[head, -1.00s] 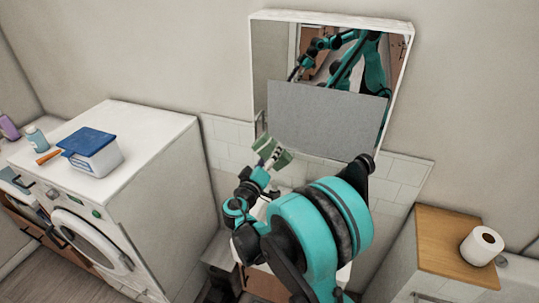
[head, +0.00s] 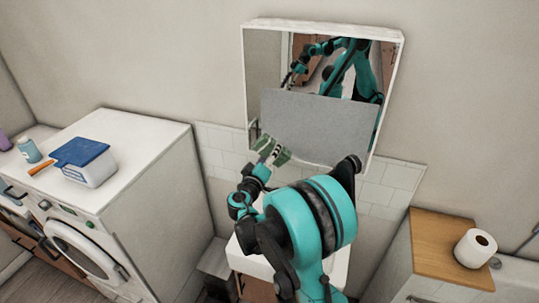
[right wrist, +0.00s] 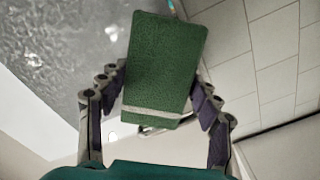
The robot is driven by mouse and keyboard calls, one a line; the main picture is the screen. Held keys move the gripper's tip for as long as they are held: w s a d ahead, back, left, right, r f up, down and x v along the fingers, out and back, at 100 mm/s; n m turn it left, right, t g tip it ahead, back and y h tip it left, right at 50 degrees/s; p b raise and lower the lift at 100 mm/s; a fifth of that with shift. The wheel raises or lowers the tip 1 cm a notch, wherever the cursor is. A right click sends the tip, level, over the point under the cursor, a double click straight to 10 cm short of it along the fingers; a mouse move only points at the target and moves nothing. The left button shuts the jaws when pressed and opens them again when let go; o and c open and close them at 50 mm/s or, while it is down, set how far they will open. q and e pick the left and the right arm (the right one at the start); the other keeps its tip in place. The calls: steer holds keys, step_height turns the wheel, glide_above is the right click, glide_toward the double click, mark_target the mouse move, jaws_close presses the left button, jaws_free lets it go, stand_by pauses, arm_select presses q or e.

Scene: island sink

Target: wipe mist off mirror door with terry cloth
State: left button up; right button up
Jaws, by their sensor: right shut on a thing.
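The mirror door (head: 270,65) hangs on the wall at the upper middle of the head view. A grey mist patch (head: 318,124) covers its lower part; the upper part is clear and reflects my teal arm. In the right wrist view the misted glass (right wrist: 50,55) fills the upper left. My right gripper (head: 268,156) is shut on the green terry cloth (head: 274,147), near the mirror's lower left edge. The right wrist view shows the cloth (right wrist: 165,55) as a flat green block with a pale stripe between the fingers. Contact with the glass cannot be told. My left gripper is not in view.
A white washing machine (head: 150,138) with a blue-lidded box (head: 90,163) stands at the left. A white sink (head: 337,268) lies below the mirror, partly behind my arm. At the right, a wooden-topped cabinet (head: 433,247) carries a toilet roll (head: 475,248).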

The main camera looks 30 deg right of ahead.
mark_target(281, 156)
steer(key=shift+w+d, duration=0.35)
stand_by(0.5)
steer(key=shift+s+d+b, duration=0.25)
steer(key=shift+s+d, duration=0.35)
steer(key=shift+s, duration=0.2)
steer(key=shift+s+d+b, duration=0.2)
steer(key=shift+s+d, duration=0.35)
steer(key=shift+s, duration=0.2)
steer(key=shift+s+d+b, duration=0.55)
steer(key=shift+s+d, duration=2.3)
steer(key=shift+s, duration=0.2)
steer(key=shift+s+d+b, duration=0.15)
steer(key=shift+s+d, duration=0.95)
steer(key=shift+s, duration=0.2)
steer(key=shift+s+d+b, duration=0.1)
steer(key=shift+s+d, duration=1)
steer(key=shift+s, duration=0.25)
steer(key=shift+s+d+b, duration=0.15)
steer(key=shift+s+d, duration=0.95)
steer(key=shift+s, duration=0.2)
steer(key=shift+s+d, duration=1.2)
steer(key=shift+s, duration=0.15)
steer(key=shift+r+p, duration=3.4)
steer(key=shift+r, duration=0.95)
steer(key=shift+w+a+f+b, duration=0.15)
steer(key=shift+w+a+b, duration=0.15)
steer(key=shift+w+a, duration=1.1)
